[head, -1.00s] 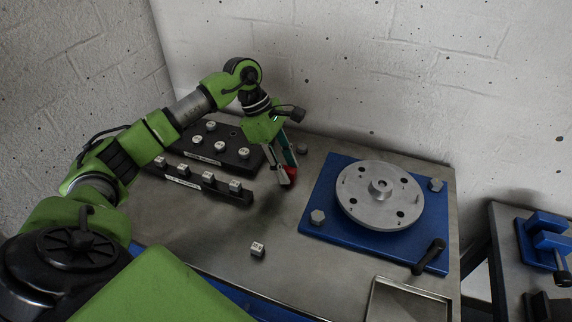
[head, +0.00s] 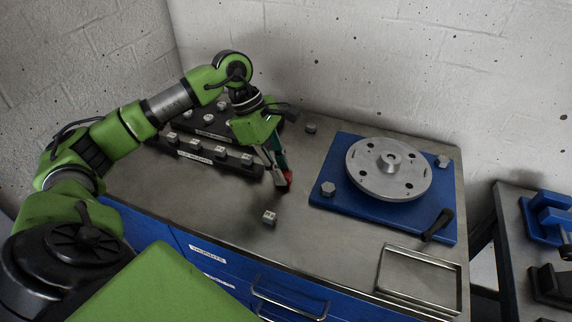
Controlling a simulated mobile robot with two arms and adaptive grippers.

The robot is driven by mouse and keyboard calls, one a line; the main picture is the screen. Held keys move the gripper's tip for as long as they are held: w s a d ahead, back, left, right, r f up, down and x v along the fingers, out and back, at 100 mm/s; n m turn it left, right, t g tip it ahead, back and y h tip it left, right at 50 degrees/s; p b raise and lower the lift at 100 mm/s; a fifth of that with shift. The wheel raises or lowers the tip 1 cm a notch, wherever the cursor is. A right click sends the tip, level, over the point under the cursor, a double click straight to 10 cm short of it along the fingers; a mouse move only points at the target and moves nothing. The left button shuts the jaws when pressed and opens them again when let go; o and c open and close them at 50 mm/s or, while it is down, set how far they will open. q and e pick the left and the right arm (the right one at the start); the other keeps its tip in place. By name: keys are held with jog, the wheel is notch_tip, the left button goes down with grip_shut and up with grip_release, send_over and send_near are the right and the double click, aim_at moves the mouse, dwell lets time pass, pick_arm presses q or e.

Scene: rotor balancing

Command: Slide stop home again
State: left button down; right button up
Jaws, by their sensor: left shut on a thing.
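My left gripper (head: 281,182) points down over the bare bench top, left of the blue base plate. It is shut on a small red piece (head: 288,178), of which only a part shows at the fingertips; I cannot tell whether this is the stop or whether it touches the bench. The blue base plate (head: 335,151) carries a round grey rotor disc (head: 365,185) with a raised hub, hex-headed bolts at two corners and a black lever (head: 438,224) at its front right. My right gripper is not in view.
A small numbered block (head: 270,216) lies just in front of my left gripper. Two black racks with light-topped weights (head: 220,153) stand at the left. A shallow metal tray (head: 383,268) is at the front right. A grey nut-like piece (head: 311,128) lies near the wall.

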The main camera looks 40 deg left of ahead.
pick_arm(q)
jog(key=shift+s, duration=0.3)
jog(key=shift+d, duration=0.1)
jog(key=shift+f, duration=0.1)
jog(key=c, duration=1.9)
grip_release()
jog(key=v, duration=1.2)
jog(key=shift+s, duration=0.1)
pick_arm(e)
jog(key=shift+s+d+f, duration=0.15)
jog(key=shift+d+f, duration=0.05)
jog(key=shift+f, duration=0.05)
